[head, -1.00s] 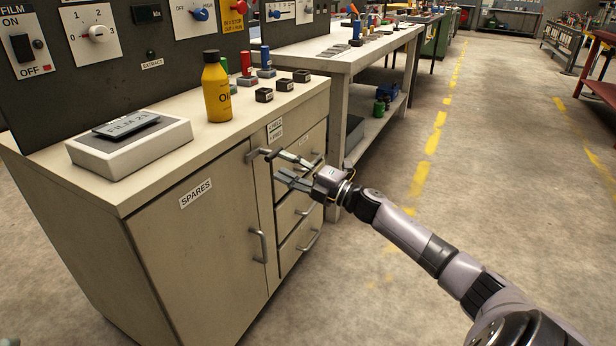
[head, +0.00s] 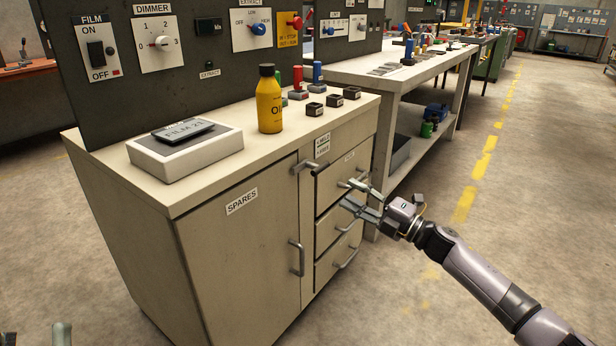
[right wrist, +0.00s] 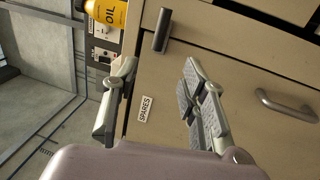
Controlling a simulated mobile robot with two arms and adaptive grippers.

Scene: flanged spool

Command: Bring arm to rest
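My right gripper (head: 350,193) is in front of the drawers of the beige cabinet (head: 190,245), with its fingers apart and nothing between them. In the right wrist view its two fingers (right wrist: 160,92) stand wide apart in front of the cabinet face. An upper handle (head: 303,165) of the cabinet is to the left of the gripper, apart from it in the head view. The grey fingertips of my left gripper (head: 35,337) just show at the bottom left edge of the head view, apart; the rest of it is out of frame.
The door handle (head: 297,258) and lower drawer handle (head: 347,259) stick out. A workbench (head: 390,75) stands behind. The floor (head: 510,210) at right is clear.

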